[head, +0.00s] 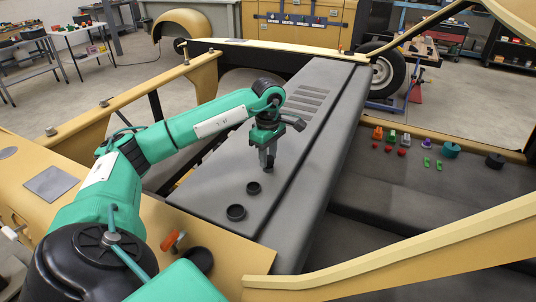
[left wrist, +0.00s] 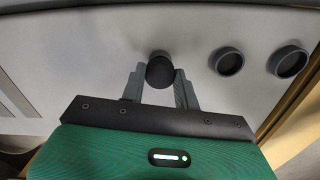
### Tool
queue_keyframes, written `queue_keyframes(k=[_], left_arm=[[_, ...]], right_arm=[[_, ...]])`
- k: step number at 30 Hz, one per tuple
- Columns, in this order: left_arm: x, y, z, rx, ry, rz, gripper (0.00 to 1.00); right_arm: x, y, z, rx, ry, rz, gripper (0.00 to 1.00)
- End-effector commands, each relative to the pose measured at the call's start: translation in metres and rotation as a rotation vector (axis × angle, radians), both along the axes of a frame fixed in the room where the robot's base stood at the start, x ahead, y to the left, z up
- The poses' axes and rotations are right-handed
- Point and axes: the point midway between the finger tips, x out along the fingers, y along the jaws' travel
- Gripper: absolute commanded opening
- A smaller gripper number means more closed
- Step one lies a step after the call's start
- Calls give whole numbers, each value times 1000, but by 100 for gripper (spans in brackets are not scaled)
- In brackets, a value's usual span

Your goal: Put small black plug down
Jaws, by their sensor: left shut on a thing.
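My left gripper (head: 267,162) is over the long grey panel (head: 210,190) in the head view, pointing down. In the left wrist view its two fingers (left wrist: 160,88) are shut on a small black plug (left wrist: 160,71), which looks round and dark from here. The plug is close to the panel surface; I cannot tell whether it touches. In the head view the fingers mostly hide it. My right gripper is not in view.
Two black ring-shaped caps, a smaller one (head: 254,188) and a larger one (head: 236,212), sit on the panel nearer me. Several small coloured parts (head: 402,152) and a teal cap (head: 450,149) lie on the dark surface at right. A yellow frame surrounds the panel.

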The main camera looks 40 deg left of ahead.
Motion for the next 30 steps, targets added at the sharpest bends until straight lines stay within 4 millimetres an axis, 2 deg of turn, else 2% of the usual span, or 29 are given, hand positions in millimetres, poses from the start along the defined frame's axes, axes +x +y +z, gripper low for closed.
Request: queue_keyframes(k=[15, 16, 19, 30], left_arm=[[0, 0, -13, 0, -1, 0, 6], [0, 0, -12, -1, -1, 0, 35], [0, 0, -11, 0, -1, 0, 53], [0, 0, -6, -1, -1, 0, 53]], right_arm=[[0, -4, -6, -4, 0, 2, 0], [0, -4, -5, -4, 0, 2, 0], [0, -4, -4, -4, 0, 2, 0], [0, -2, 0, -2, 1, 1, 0]])
